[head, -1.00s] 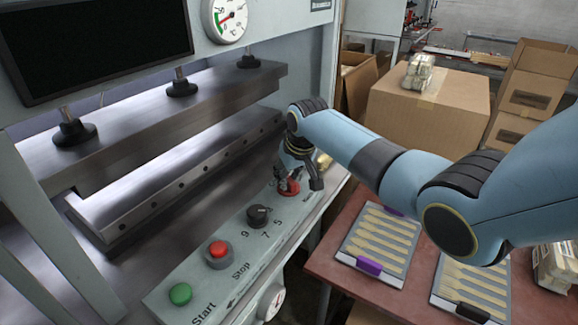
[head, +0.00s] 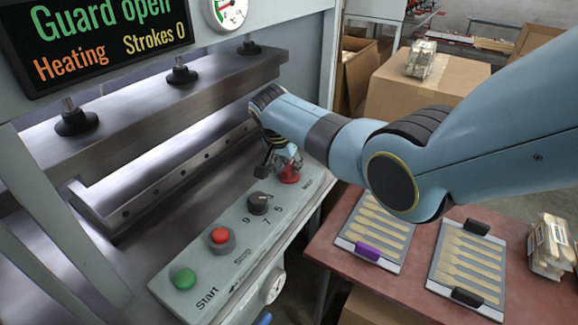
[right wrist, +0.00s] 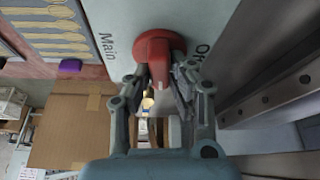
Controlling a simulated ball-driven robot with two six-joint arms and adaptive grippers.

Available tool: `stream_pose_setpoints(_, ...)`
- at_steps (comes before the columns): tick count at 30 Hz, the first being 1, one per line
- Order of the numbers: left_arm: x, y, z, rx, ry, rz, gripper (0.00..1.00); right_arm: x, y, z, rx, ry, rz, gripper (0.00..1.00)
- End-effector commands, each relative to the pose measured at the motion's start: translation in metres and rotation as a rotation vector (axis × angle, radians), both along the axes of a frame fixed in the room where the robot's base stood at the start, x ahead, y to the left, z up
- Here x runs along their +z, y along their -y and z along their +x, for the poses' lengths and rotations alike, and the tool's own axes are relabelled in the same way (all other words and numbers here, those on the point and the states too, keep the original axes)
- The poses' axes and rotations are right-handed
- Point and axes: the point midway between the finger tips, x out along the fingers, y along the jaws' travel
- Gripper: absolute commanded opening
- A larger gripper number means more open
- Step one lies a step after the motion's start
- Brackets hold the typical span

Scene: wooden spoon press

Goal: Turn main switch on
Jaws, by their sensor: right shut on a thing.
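The red main switch (head: 290,174) sits at the far end of the press's control panel (head: 232,285). It also shows in the right wrist view (right wrist: 160,60), beside the label "Main". My right gripper (head: 283,162) is at the switch, and in the right wrist view (right wrist: 160,85) its two fingers are shut on the red handle from both sides. The press's display (head: 105,35) is lit and reads "Guard open", "Heating" and "Strokes 0". My left gripper is not in view.
The panel also holds a black selector knob (head: 259,203), a red stop button (head: 221,237) and a green start button (head: 183,278). The steel press bars lie left of my gripper. A red table (head: 330,250) with spoon trays stands to the right.

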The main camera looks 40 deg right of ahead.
Motion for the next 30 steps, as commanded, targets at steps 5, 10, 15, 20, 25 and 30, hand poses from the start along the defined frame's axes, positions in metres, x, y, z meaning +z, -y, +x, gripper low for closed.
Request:
stream_pose_setpoints(5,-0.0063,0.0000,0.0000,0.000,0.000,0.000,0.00,-0.0003,-0.0005,0.0012,-0.089,0.002,0.001,0.00)
stream_pose_setpoints(10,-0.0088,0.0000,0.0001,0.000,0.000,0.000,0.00,0.0000,-0.0001,0.0008,-0.141,0.002,0.000,0.00)
stream_pose_setpoints(15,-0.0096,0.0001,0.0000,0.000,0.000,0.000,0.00,0.0005,-0.0001,0.0008,-0.162,0.003,0.000,0.00)
stream_pose_setpoints(20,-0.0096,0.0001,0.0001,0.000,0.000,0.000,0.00,0.0007,-0.0001,0.0007,-0.167,0.002,0.001,0.00)
stream_pose_setpoints(25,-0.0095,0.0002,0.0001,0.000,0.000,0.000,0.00,0.0008,-0.0001,0.0008,-0.167,0.002,0.001,0.00)
stream_pose_setpoints(30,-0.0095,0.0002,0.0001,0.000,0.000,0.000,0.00,0.0007,-0.0001,0.0007,-0.166,0.002,0.001,0.34)
